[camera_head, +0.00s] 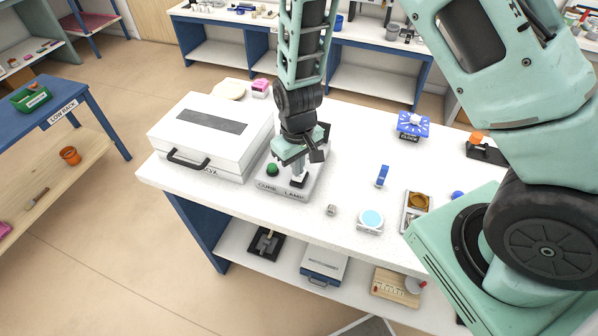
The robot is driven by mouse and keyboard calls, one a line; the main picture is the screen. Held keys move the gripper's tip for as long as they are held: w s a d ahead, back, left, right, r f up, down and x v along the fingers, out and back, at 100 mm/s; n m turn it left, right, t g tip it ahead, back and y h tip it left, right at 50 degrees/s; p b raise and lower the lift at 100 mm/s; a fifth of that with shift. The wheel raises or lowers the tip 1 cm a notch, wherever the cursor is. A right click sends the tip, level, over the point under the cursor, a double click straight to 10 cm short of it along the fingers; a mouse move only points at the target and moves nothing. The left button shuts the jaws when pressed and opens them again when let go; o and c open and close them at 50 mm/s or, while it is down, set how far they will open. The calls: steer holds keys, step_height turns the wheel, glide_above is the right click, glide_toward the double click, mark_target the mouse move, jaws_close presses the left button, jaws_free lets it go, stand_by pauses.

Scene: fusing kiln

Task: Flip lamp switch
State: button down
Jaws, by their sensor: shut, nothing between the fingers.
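The cure lamp base (275,187) is a grey box with "CURE LAMP" lettering on its front, on the white worktop beside the kiln box. A green dome (272,169) sits on its left top. A dark switch (298,181) sits on its right top. My gripper (299,176) is shut and empty. It points down at the dark switch, with its fingertips at or just above it. I cannot tell whether they touch. My gripper hides part of the lamp's back.
A white kiln box (215,137) with a dark handle stands left of the lamp. On the worktop to the right are a small metal piece (331,210), a cyan-topped dish (370,219), a blue upright piece (382,176) and a blue clock (412,125). The worktop between them is clear.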

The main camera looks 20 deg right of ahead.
steer(key=shift+f+b, duration=0.5)
steer(key=shift+f, duration=0.2)
stand_by(0.4)
steer(key=shift+r+p, duration=2.85)
steer(key=shift+r, duration=0.7)
steer(key=shift+s+a+b, duration=0.15)
steer(key=shift+a+b, duration=0.15)
steer(key=shift+b, duration=0.05)
steer(key=s+a+r+n+y+b, duration=0.1)
steer(key=s+a+r+n+b, duration=0.1)
steer(key=s+a+r+b, duration=0.45)
steer(key=s+n+b, duration=0.2)
steer(key=s+b, duration=0.4)
steer(key=s, duration=0.8)
steer(key=shift+s+d+r+n+b, duration=0.15)
steer(key=shift+d+r+n+b, duration=0.2)
steer(key=shift+d+r+n, duration=0.1)
